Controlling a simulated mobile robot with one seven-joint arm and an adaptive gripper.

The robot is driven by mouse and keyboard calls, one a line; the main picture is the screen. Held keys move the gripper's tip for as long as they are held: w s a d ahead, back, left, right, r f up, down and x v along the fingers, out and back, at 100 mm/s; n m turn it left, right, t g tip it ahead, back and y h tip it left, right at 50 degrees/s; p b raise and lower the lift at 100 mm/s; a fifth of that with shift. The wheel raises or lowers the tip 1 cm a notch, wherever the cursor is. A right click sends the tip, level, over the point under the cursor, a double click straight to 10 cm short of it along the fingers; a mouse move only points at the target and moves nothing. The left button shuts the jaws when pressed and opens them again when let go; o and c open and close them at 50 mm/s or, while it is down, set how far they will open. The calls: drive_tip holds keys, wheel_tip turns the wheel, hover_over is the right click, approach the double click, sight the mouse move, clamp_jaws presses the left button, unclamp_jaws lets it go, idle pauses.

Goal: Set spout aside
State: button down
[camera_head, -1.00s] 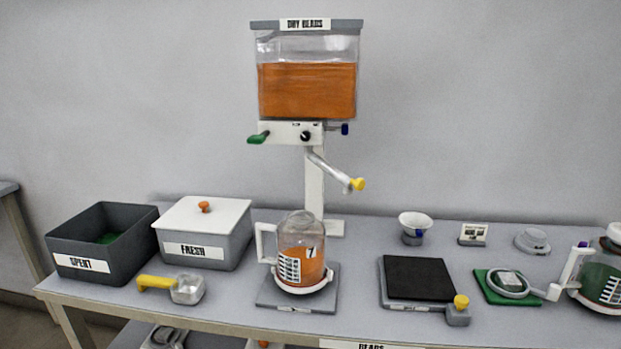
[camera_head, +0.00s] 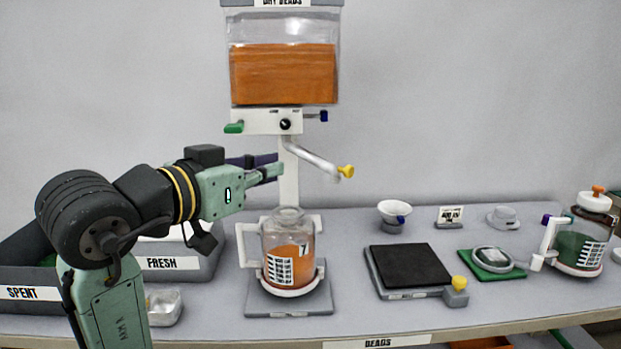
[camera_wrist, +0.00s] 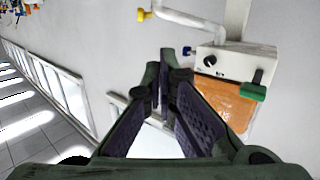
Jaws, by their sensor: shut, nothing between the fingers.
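The spout (camera_head: 312,158) is a grey-white angled pipe below the dispenser's valve block (camera_head: 267,122). It slopes down to the right and ends in a yellow tip (camera_head: 346,171). The pipe also shows at the top of the wrist view (camera_wrist: 190,20), with its yellow tip (camera_wrist: 143,15). My gripper (camera_head: 272,170) is shut and empty, in front of or beside the post, left of the spout. In the wrist view the closed fingers (camera_wrist: 166,72) point toward the dispenser, apart from the pipe.
A jar of orange beads (camera_head: 289,249) stands below the spout on a grey plate (camera_head: 290,302). A green handle (camera_head: 233,127) juts from the valve block's left. A black pad (camera_head: 409,264), a white cup (camera_head: 394,212) and a green-filled jug (camera_head: 580,240) stand to the right. My arm hides part of the FRESH box (camera_head: 170,263).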

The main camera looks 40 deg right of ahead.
sight(348, 167)
drive_tip(key=shift+m+g, duration=0.4)
drive_tip(key=shift+g, duration=0.3)
drive_tip(key=x, duration=0.5)
drive_tip(key=s+f+p+x, duration=0.1)
drive_tip(key=x, duration=0.4)
drive_tip(key=f+p+x, duration=0.1)
drive_tip(key=x, duration=0.4)
drive_tip(key=shift+s+d, duration=0.25)
drive_tip(key=shift+s, duration=0.1)
drive_tip(key=d+p, duration=0.1)
drive_tip(key=d, duration=0.2)
drive_tip(key=shift+w+r+p, duration=0.1)
drive_tip(key=shift+w+p, duration=0.1)
drive_tip(key=shift+p, duration=0.2)
drive_tip(key=shift+w+d, duration=0.1)
drive_tip(key=shift+d, duration=0.2)
